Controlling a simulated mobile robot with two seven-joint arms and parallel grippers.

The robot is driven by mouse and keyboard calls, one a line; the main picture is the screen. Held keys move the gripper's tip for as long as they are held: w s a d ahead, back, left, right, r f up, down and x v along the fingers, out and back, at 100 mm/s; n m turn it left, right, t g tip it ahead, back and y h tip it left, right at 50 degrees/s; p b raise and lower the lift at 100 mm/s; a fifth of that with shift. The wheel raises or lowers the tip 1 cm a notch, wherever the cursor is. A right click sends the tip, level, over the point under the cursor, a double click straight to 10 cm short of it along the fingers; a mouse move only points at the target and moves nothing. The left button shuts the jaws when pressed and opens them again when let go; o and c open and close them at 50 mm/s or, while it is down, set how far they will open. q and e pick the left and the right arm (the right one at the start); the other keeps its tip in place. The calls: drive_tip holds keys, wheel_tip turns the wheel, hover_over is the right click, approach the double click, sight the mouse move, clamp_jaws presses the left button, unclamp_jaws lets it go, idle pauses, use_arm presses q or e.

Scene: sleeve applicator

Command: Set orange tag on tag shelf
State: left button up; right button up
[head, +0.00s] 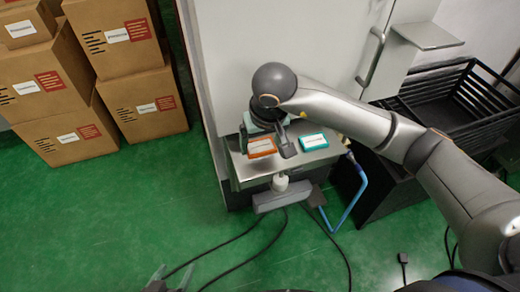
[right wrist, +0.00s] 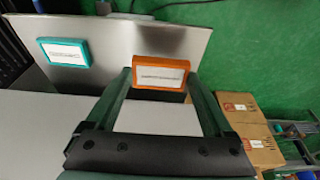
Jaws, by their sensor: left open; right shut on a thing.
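The orange tag (head: 262,147), with a white label, is at the left part of a small steel shelf (head: 290,165) against the white cabinet. My right gripper (right wrist: 160,75) is shut on it; the orange tag also shows between the fingertips in the right wrist view (right wrist: 161,66). I cannot tell whether the tag touches the shelf or hangs just above it. A teal tag (head: 313,142) lies on the same shelf to the right, also in the right wrist view (right wrist: 65,52). My left gripper (head: 171,278) is open and empty at the bottom left, over the green floor.
Stacked cardboard boxes (head: 140,85) stand at the left. A black crate (head: 440,95) is at the right. A second grey ledge (head: 427,35) juts out higher up. Dark cables (head: 240,258) and a blue tube (head: 352,200) hang below the shelf. The green floor at left is clear.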

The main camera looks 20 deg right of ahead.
sight(261, 148)
drive_tip(key=shift+w+a+f, duration=0.1)
drive_tip(key=shift+w+f, duration=0.1)
drive_tip(key=shift+f, duration=0.1)
drive_tip(key=shift+s+x, duration=0.15)
drive_tip(key=shift+x, duration=0.65)
drive_tip(key=shift+s+x, duration=0.15)
drive_tip(key=shift+x, duration=0.65)
drive_tip(key=shift+f, duration=0.1)
drive_tip(key=shift+f, duration=0.2)
drive_tip(key=o, duration=1.1)
drive_tip(key=shift+r, duration=0.1)
drive_tip(key=v, duration=1.2)
drive_tip(key=shift+r+p, duration=0.15)
drive_tip(key=shift+p, duration=0.25)
